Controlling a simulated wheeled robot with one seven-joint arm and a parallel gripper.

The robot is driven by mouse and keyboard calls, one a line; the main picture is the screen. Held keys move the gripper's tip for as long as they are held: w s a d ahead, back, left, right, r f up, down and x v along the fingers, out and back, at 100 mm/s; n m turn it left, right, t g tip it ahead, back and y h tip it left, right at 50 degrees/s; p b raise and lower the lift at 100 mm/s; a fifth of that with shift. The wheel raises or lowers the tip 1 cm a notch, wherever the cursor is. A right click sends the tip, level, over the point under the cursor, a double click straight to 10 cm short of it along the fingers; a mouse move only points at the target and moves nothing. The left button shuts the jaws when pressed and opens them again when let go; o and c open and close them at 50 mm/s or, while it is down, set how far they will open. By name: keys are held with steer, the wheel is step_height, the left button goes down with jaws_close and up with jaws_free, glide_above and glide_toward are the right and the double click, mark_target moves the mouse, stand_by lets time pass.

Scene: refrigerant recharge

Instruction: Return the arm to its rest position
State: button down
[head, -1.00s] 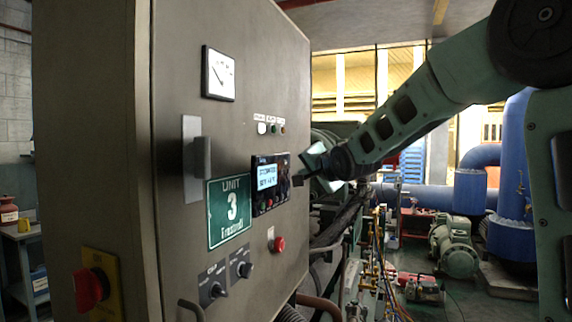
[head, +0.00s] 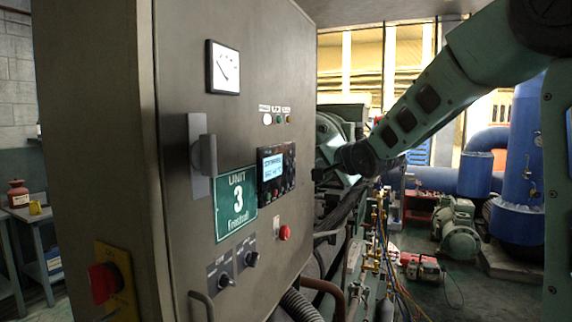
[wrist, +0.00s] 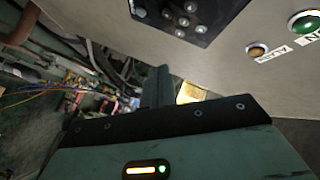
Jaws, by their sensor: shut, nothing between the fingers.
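My gripper (head: 322,175) is shut and empty in the head view. It is in the air just right of the control cabinet's front face, near the display panel (head: 275,174). A narrow gap shows between the fingertips and the panel's right edge. My green arm comes in from the upper right. In the wrist view the closed dark fingers (wrist: 157,85) point up past the cabinet face, with the panel's dark corner (wrist: 185,18) and its buttons above them.
The cabinet (head: 255,75) carries a gauge (head: 223,67), a handle (head: 203,155), a Unit 3 sign (head: 236,205) and a red button (head: 284,233). Hoses and brass fittings (head: 374,240) lie below my arm. A green pump (head: 457,230) and blue pipes (head: 520,160) stand at the right.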

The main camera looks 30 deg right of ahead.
steer(key=s+a+f+n+g+y+b, duration=0.1)
steer(key=s+a+f+n+g, duration=0.25)
steer(key=a+f, duration=0.3)
steer(key=s+a+f+n+g+y, duration=0.1)
steer(key=s+a+f+n+g, duration=0.15)
steer(key=s+a+f, duration=0.4)
steer(key=s+a+f+n+g+y+b, duration=0.1)
steer(key=s+a+f+n+g+y, duration=0.2)
steer(key=a, duration=0.6)
steer(key=s+a+f+n+g+h, duration=0.1)
steer(key=s+a+f+n+g, duration=0.1)
steer(key=s, duration=0.6)
steer(key=s+a+f+n+g+h+b, duration=0.1)
steer(key=s+a+f+n+g, duration=0.1)
steer(key=s+f+n, duration=0.3)
steer(key=s+a+f+n+g, duration=0.2)
steer(key=s+a+f+n, duration=0.1)
steer(key=s, duration=0.8)
steer(key=shift+f+n+h, duration=0.25)
steer(key=shift+n+h, duration=0.15)
steer(key=shift+n, duration=0.5)
steer(key=shift+a, duration=0.1)
